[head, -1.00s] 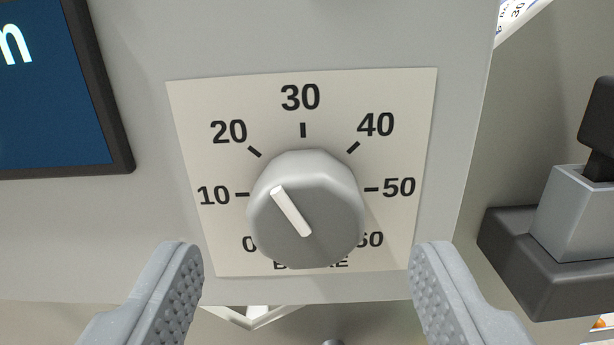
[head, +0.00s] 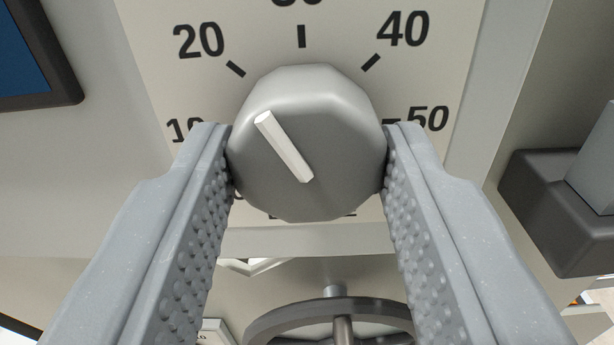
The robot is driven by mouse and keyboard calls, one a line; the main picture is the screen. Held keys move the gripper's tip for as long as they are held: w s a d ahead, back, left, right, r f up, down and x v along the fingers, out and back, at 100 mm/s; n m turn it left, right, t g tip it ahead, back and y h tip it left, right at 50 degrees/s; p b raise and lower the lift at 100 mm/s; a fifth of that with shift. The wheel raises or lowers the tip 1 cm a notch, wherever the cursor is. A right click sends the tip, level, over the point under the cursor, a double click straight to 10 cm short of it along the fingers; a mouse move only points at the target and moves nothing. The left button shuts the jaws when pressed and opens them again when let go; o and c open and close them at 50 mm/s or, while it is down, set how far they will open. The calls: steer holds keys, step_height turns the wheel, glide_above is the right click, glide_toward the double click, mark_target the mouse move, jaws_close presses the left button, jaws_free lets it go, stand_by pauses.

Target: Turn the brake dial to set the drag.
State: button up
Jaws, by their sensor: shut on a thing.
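The brake dial (head: 335,110) is a grey faceted knob with a white pointer bar (head: 284,147) on its face. The bar's outer end points up and left, between the 10 and 20 marks. The knob stands out from a cream scale plate (head: 330,48) on a grey panel. My gripper (head: 308,160) is shut on the knob, one finger at its left side and one at its right. The fingers and knob hide the lower scale and part of the 10; 20, 40 and 50 show, and 30 is cut off at the top.
A dark-framed screen (head: 62,85) is at upper left. A dark block with a grey box (head: 560,205) stands off the panel at right. A dark handwheel (head: 335,315) sits below the dial, between my fingers.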

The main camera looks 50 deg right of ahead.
steer(key=shift+a+f+b, duration=0.1)
steer(key=shift+b, duration=0.25)
steer(key=m+b, duration=0.3)
steer(key=shift+f, duration=0.15)
steer(key=m+b, duration=0.4)
stand_by(0.4)
steer(key=o, duration=1)
steer(key=shift+r, duration=0.2)
steer(key=shift+s, duration=0.1)
steer(key=b+v, duration=0.1)
steer(key=v, duration=1.2)
steer(key=shift+s+a, duration=0.15)
steer(key=shift+a, duration=0.1)
